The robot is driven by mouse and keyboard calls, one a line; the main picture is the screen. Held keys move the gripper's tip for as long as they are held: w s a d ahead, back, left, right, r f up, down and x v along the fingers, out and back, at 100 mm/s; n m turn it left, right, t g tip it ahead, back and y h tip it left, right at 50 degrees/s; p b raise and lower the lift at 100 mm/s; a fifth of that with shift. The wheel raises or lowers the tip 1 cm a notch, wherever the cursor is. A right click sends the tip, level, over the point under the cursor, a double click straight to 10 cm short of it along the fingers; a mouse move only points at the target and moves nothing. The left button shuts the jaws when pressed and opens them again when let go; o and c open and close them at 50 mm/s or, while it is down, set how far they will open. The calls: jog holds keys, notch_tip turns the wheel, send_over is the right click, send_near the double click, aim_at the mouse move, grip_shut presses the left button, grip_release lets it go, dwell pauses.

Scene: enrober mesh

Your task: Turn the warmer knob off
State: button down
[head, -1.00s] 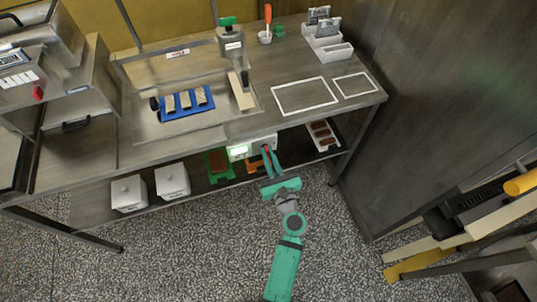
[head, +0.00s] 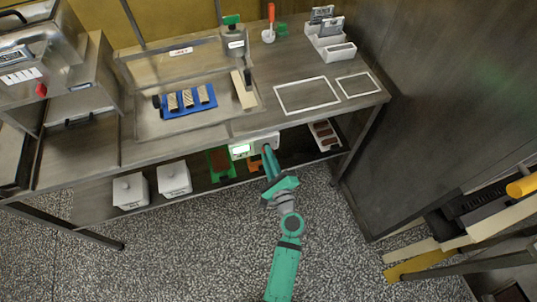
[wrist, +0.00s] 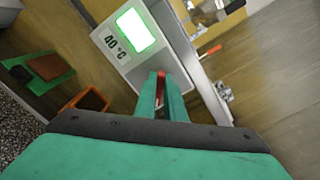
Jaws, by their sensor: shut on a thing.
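The warmer control box (head: 253,146) is a white panel under the table's front edge, with a lit green display (head: 241,149). My gripper (head: 267,151) reaches the right part of this panel. In the wrist view my gripper (wrist: 164,78) has its two green fingers close together, shut on the red knob (wrist: 161,82), which shows as a thin strip between them. Most of the knob is hidden by the fingers, so I cannot tell its full setting.
The steel table edge (head: 310,118) runs right above the panel. On the lower shelf are a green tray (head: 220,163), an orange tray (head: 254,165), white bins (head: 173,179) and a white tray of brown pieces (head: 324,135). The speckled floor in front is clear.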

jog(key=shift+a+f+n, duration=0.1)
jog(key=shift+f+n, duration=0.15)
jog(key=shift+n, duration=1.8)
jog(key=shift+f+n, duration=0.2)
jog(key=shift+n, duration=1.85)
jog(key=c, duration=1.8)
grip_release()
jog(key=shift+c, duration=0.2)
jog(key=shift+s, duration=0.2)
jog(key=v, duration=1)
jog(key=shift+s, duration=0.25)
